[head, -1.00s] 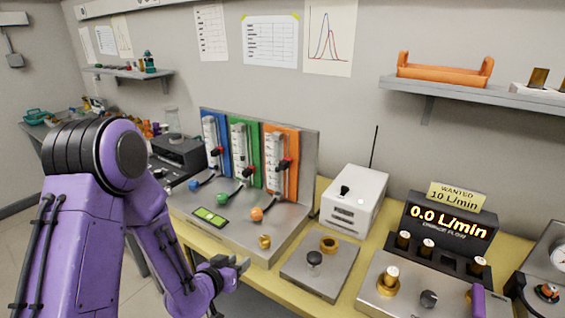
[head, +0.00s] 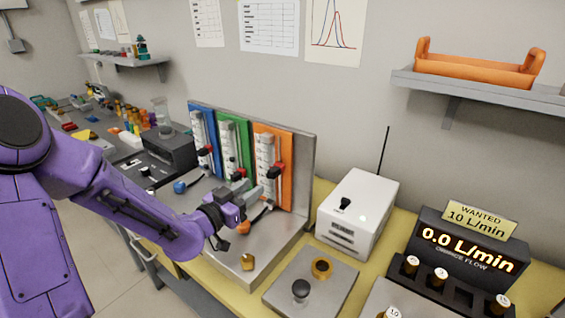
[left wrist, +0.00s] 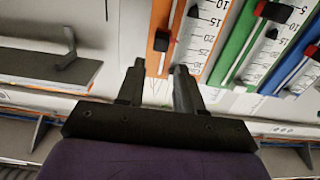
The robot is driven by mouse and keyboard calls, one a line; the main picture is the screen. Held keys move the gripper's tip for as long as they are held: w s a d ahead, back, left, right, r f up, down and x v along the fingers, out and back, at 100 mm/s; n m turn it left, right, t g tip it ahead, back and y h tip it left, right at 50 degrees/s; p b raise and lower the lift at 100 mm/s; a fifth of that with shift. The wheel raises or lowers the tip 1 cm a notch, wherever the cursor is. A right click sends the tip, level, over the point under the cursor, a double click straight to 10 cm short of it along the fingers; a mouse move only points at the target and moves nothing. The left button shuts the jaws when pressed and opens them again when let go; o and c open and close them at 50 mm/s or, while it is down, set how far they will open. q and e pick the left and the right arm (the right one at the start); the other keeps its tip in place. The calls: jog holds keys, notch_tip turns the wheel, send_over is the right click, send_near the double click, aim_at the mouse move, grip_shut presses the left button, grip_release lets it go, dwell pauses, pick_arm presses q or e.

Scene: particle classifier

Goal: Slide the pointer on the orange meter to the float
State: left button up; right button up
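The orange meter (head: 285,150) is the right one of three meters on the upright grey panel. A small dark shape, likely the float (left wrist: 193,12), shows against the scale in that view. My left gripper (head: 254,197) is in front of the lower part of the orange meter. In the left wrist view it (left wrist: 158,68) is open and empty, apart from the pointer. My right gripper is out of view.
The green meter (head: 236,140) and blue meter (head: 203,135) stand to the left. Orange and blue knobs (head: 180,187) are on the sloping base below. A white box (head: 355,215) stands right. The display (head: 465,255) reads 0.0 L/min, under a "WANTED 10 L/min" sign.

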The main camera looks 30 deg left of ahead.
aim_at(269, 173)
pick_arm(q)
jog(key=w, duration=0.3)
jog(key=w+p, duration=0.1)
jog(key=w, duration=0.2)
jog(key=w+p, duration=0.1)
jog(key=w, duration=0.2)
jog(key=shift+w+d+r, duration=0.15)
jog(key=shift+w+d, duration=0.1)
jog(key=shift+w, duration=0.05)
jog(key=shift+w+d, duration=0.15)
jog(key=shift+w, duration=0.2)
jog(key=shift+s, duration=0.1)
